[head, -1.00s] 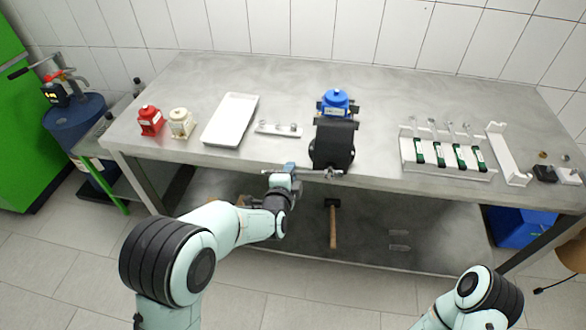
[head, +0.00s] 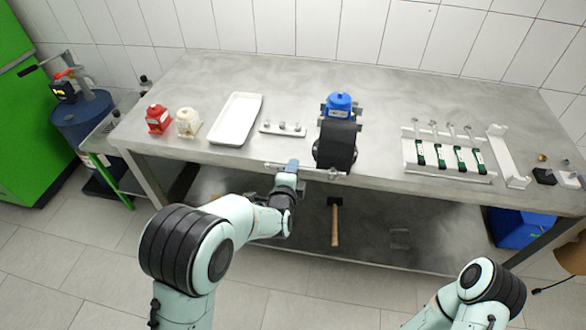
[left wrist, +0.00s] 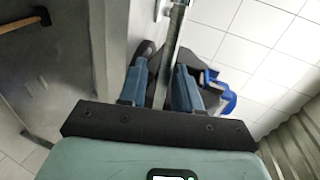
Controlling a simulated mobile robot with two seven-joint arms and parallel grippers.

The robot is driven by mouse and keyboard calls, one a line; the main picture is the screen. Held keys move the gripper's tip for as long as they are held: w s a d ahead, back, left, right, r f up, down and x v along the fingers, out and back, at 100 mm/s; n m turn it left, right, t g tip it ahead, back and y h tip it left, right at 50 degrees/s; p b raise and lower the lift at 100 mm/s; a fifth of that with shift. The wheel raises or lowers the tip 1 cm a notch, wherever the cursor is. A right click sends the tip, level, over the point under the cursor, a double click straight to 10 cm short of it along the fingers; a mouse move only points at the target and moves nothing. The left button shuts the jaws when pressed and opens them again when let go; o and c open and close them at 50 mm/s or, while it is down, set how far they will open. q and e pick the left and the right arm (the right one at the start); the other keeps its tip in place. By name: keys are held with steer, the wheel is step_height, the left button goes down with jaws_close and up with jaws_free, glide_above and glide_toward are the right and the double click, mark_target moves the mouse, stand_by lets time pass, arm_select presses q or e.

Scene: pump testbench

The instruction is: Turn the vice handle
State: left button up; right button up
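The vice (head: 335,145) is a dark block at the table's front edge, with a blue pump (head: 339,104) at its back. Its handle (head: 328,174) is a thin metal bar in front of the edge, tilted with its left end higher. My left gripper (head: 288,168) is at the left part of this bar. In the left wrist view the handle (left wrist: 175,40) runs between the two blue fingers (left wrist: 163,80), which are close about it; their exact contact is hard to see. My right gripper is out of view; only part of that arm shows at lower right.
On the table (head: 400,90) are a red pump (head: 158,120), a cream pump (head: 188,122), a white tray (head: 236,119), a small bolt holder (head: 283,129) and a white rack (head: 445,158) with green-black parts. A hammer (head: 335,222) lies on the lower shelf.

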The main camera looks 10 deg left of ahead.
arm_select(q)
steer(key=shift+r, duration=0.15)
steer(key=v, duration=1.3)
steer(key=shift+s, duration=0.25)
